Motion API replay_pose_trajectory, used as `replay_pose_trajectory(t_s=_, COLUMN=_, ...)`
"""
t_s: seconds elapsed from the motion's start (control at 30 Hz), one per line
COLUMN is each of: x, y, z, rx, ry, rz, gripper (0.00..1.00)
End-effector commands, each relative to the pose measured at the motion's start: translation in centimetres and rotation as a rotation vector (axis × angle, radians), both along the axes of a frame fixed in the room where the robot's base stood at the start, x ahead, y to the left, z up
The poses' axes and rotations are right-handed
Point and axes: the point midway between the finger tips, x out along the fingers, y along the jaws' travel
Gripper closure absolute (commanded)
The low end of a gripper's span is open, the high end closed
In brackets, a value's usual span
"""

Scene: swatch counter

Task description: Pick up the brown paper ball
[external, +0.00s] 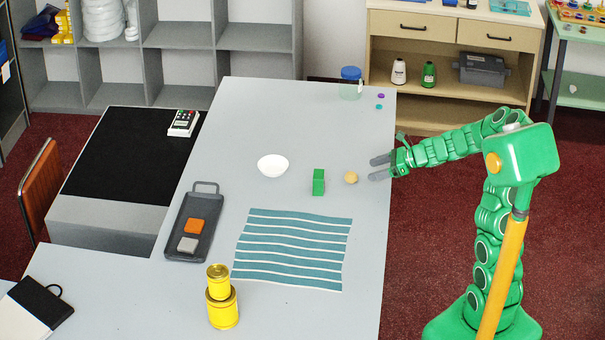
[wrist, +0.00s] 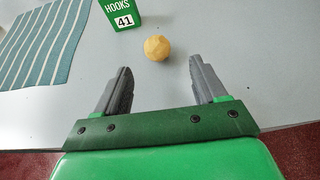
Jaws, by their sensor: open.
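The brown paper ball (external: 351,178) is a small tan, crumpled ball on the grey table, right of a green box. In the wrist view the ball (wrist: 157,48) lies ahead of my gripper, roughly centred between the lines of its two fingers. My gripper (external: 379,168) is at the table's right edge, with its fingers pointing left toward the ball. In the wrist view my gripper (wrist: 157,75) is open, with nothing between its grey fingers. The ball is apart from both fingers.
The green box (external: 318,182), labelled "HOOKS 41", stands just left of the ball. A white bowl (external: 273,165), striped cloth (external: 293,249), dark tray (external: 183,247) and stacked yellow tins (external: 221,312) are farther off. A blue-lidded jar (external: 351,88) stands at the back. The table (external: 365,225) is clear in front of the ball.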

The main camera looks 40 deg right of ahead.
Motion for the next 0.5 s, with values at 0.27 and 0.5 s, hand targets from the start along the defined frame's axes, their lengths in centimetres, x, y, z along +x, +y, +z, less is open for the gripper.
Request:
replay_pose_trajectory(t_s=0.27, x=1.1, y=1.2, z=-0.7, rx=0.0, ry=0.0, rz=0.0, gripper=0.29)
replay_pose_trajectory(t_s=0.5, x=1.8, y=2.1, z=-1.2, rx=0.0, ry=-0.002, rz=0.002, gripper=0.29)
